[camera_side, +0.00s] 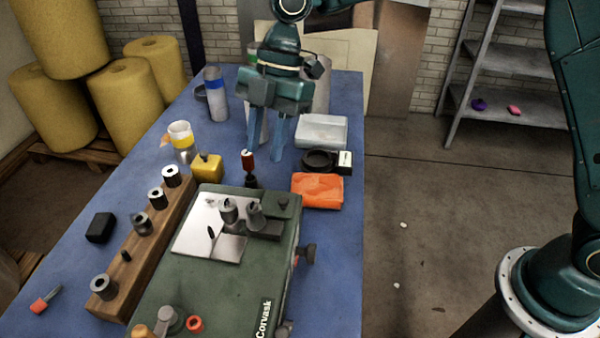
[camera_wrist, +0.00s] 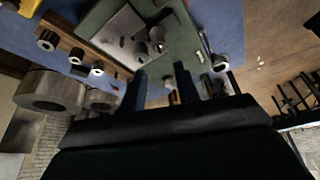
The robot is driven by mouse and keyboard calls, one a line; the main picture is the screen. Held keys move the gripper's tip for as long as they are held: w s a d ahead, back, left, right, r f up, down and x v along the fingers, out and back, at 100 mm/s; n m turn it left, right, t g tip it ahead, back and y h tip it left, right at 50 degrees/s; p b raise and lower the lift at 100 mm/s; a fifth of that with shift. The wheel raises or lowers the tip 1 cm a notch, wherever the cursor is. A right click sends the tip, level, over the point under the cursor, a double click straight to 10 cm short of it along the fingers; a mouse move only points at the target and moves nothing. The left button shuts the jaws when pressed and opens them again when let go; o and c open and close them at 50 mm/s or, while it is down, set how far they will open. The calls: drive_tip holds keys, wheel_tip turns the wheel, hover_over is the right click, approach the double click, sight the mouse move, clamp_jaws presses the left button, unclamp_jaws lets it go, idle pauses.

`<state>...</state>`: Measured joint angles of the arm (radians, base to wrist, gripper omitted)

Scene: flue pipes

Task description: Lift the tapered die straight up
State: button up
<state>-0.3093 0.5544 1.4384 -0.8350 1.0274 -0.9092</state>
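My gripper (camera_side: 265,150) hangs over the far part of the blue table, behind the green machine, with its two fingers pointing down. The fingers are apart and nothing shows between them; the wrist view shows the same open gripper (camera_wrist: 160,80). Two small grey metal pieces stand at the machine's plate: a rounded one (camera_side: 229,211) and a cone-like one (camera_side: 255,215). I cannot tell for certain which piece is the tapered die. My gripper is apart from all of them.
The green machine (camera_side: 215,285) fills the table's front middle.

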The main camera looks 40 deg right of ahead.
sight(254, 207)
drive_tip(key=x, duration=0.7)
drive_tip(key=shift+a+f, duration=0.1)
drive_tip(key=shift+f, duration=0.15)
drive_tip(key=shift+f, duration=0.1)
drive_tip(key=shift+x, duration=2.5)
clamp_jaws()
wheel_tip(254, 207, up, 20)
